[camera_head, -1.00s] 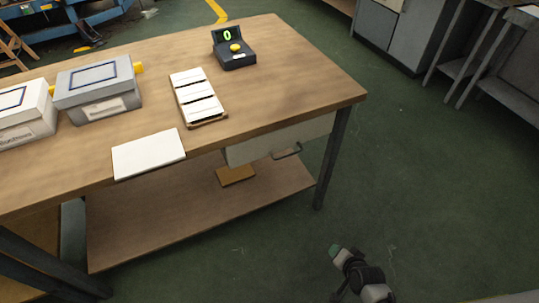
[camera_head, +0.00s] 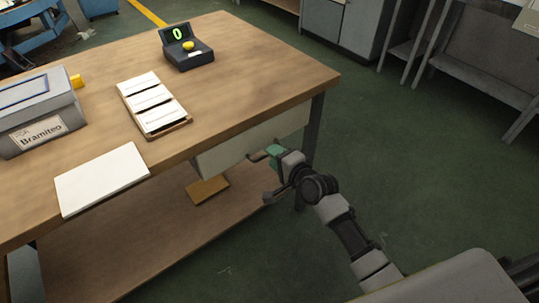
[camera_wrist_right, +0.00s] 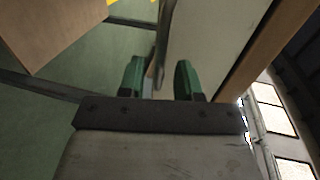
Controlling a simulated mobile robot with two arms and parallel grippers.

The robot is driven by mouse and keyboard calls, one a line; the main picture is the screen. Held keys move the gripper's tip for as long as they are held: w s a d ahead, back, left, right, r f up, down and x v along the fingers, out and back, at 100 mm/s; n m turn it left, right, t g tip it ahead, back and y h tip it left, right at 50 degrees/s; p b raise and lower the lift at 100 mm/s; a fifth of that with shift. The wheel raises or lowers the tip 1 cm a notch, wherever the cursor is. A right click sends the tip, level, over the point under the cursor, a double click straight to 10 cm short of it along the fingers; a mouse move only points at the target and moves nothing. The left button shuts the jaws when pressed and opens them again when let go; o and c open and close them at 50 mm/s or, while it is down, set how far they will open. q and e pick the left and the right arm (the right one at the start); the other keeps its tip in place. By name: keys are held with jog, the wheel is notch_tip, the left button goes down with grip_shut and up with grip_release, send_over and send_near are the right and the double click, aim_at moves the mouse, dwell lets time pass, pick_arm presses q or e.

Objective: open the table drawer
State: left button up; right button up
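The table drawer (camera_head: 228,152) is a pale front panel under the right part of the wooden table's front edge, and it looks shut. Its handle (camera_head: 257,157) is a small bar low on that panel, partly hidden by my right gripper (camera_head: 272,155). In the right wrist view, the green fingertips of my right gripper (camera_wrist_right: 159,78) stand apart, with the handle (camera_wrist_right: 161,50) reaching between them. The drawer front (camera_wrist_right: 207,40) is just beyond the fingers. I cannot tell whether a finger touches the handle. My left gripper is not in view.
The wooden table (camera_head: 235,75) carries a grey box (camera_head: 40,105), a white board (camera_head: 102,178), a tray of white cards (camera_head: 153,103) and a scale (camera_head: 187,47). A table leg (camera_head: 314,135) stands right beside the drawer. The green floor at right is open.

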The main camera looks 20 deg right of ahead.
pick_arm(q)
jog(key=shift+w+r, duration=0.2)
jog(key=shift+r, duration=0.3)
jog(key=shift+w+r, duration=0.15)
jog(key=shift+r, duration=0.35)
pick_arm(e)
jog(key=shift+x, duration=1.3)
grip_shut()
